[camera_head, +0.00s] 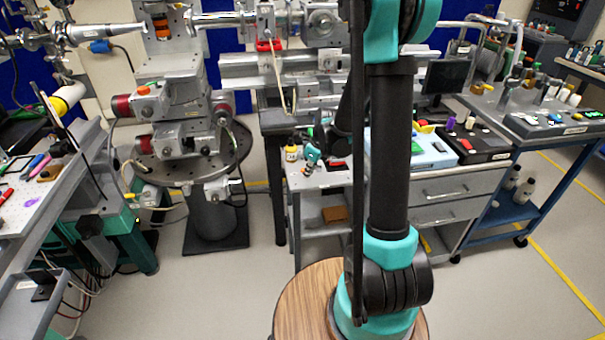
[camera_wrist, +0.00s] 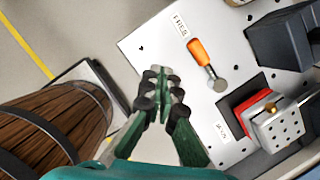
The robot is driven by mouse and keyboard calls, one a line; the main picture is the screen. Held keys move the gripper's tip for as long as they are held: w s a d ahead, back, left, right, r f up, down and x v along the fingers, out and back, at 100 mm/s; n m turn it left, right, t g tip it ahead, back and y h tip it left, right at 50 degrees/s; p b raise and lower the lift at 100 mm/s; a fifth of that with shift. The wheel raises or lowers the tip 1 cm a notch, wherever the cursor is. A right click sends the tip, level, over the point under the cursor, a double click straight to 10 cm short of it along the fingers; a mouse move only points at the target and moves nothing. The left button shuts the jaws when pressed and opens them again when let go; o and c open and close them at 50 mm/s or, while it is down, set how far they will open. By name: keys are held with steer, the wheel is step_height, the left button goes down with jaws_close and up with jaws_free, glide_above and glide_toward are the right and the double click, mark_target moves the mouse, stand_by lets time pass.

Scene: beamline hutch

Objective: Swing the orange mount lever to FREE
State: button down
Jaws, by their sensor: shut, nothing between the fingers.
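The orange lever (camera_wrist: 201,52) lies on a pale grey panel (camera_wrist: 150,42) in the wrist view. Its silver pivot end is at the lower right, and its orange handle points up and left at the FREE label (camera_wrist: 181,25). A second label (camera_wrist: 220,132), too small to read surely, sits below the pivot. My gripper (camera_wrist: 161,76) is shut and empty, left of the lever, with a gap between them in the picture. Its height above the panel is hard to tell. In the head view my arm blocks part of the bench, and I cannot make out the lever there.
On the panel a perforated metal block (camera_wrist: 285,128) with a red part stands right of the second label. A dark block (camera_wrist: 280,42) stands at the upper right. In the head view a drawer cart (camera_head: 440,190) stands behind my arm, with open floor in front.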

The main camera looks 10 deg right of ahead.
steer(key=shift+s+a+r, duration=0.1)
steer(key=shift+s+r, duration=0.3)
steer(key=shift+r, duration=0.15)
steer(key=shift+d+r, duration=0.2)
steer(key=shift+r, duration=0.15)
step_height(320, 180, up, 8)
steer(key=s, duration=0.2)
steer(key=shift+s, duration=0.2)
